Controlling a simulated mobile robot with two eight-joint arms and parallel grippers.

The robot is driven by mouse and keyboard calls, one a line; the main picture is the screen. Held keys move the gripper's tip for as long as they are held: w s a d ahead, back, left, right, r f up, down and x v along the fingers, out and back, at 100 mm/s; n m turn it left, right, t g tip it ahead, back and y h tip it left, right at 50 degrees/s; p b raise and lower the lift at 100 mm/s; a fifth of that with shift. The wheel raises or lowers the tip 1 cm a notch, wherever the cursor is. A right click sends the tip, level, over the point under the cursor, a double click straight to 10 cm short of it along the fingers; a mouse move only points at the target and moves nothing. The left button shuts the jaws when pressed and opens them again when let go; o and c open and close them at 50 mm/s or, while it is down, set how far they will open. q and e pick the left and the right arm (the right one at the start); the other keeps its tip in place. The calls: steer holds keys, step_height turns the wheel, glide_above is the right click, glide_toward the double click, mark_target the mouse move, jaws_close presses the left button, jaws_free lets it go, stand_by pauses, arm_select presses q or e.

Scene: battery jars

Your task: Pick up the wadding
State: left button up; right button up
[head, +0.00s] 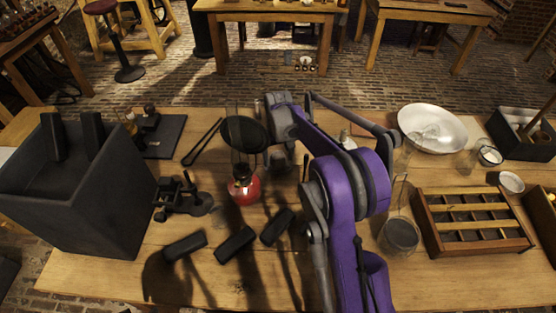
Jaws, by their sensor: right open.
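I cannot pick out the wadding with certainty. Pale material shows in a small dish (511,182) at the right and in a small glass jar (489,156) behind it, but I cannot tell what either is. My right arm rises from the bottom middle and bends to the left over the table. My right gripper (291,163) hangs below its wrist near the table's middle, right of a red-based lamp (243,190). It is open, and its fingers are dark and partly hidden by the arm. I see nothing held in it. My left gripper is not in view.
A white bowl (432,128) with glass in it stands at the back right, near a divided wooden tray (472,248). A glass jar (400,232) stands left of the tray. Several dark blocks (235,244) lie in front. A large dark box (75,200) stands left.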

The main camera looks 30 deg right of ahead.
mark_target(278, 155)
steer(key=c, duration=1.4)
steer(key=shift+r, duration=0.1)
step_height(278, 155, up, 10)
steer(key=shift+f, duration=0.1)
